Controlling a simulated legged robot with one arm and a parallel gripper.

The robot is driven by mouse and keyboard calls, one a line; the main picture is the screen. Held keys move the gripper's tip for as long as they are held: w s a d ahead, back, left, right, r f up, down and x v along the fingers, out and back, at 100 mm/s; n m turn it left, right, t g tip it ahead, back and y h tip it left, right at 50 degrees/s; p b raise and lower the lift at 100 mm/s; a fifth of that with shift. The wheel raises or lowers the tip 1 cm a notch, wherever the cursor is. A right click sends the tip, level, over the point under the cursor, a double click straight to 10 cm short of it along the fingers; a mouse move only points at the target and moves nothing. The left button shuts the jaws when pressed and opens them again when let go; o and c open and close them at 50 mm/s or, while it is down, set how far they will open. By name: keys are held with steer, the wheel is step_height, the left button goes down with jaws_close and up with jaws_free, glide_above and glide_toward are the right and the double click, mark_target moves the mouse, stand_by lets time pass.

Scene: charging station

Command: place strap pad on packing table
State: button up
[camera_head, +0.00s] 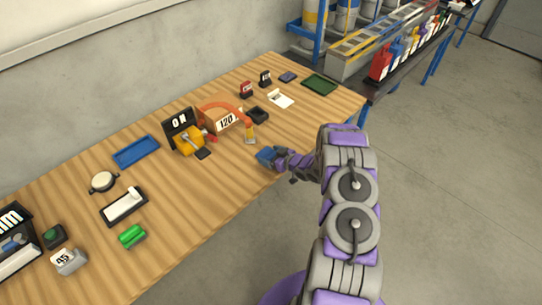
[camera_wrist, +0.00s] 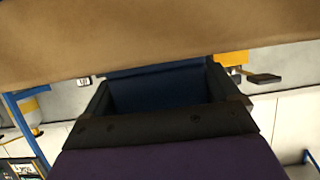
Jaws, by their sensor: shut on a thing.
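The strap pad (camera_head: 266,155) looks like a small dark blue block, held at the tip of my gripper (camera_head: 280,162). In the wrist view the blue pad (camera_wrist: 160,92) fills the space between the dark fingers of my gripper (camera_wrist: 160,100). The packing table (camera_head: 190,225) is a long wooden top along the wall. My gripper reaches in from the right, and the pad is over the table's front part, right of centre. The wooden surface also shows across the top of the wrist view (camera_wrist: 140,40). I cannot tell whether the pad touches it.
An orange-handled dispenser marked 120 (camera_head: 225,120) and a yellow device by an ON sign (camera_head: 188,140) stand behind the pad. A blue tray (camera_head: 136,151), white pad in a black tray (camera_head: 123,206) and green rolls (camera_head: 132,236) lie left. Bare wood surrounds the pad's left side.

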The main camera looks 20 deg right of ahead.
steer(key=o, duration=0.8)
steer(key=shift+c, duration=0.2)
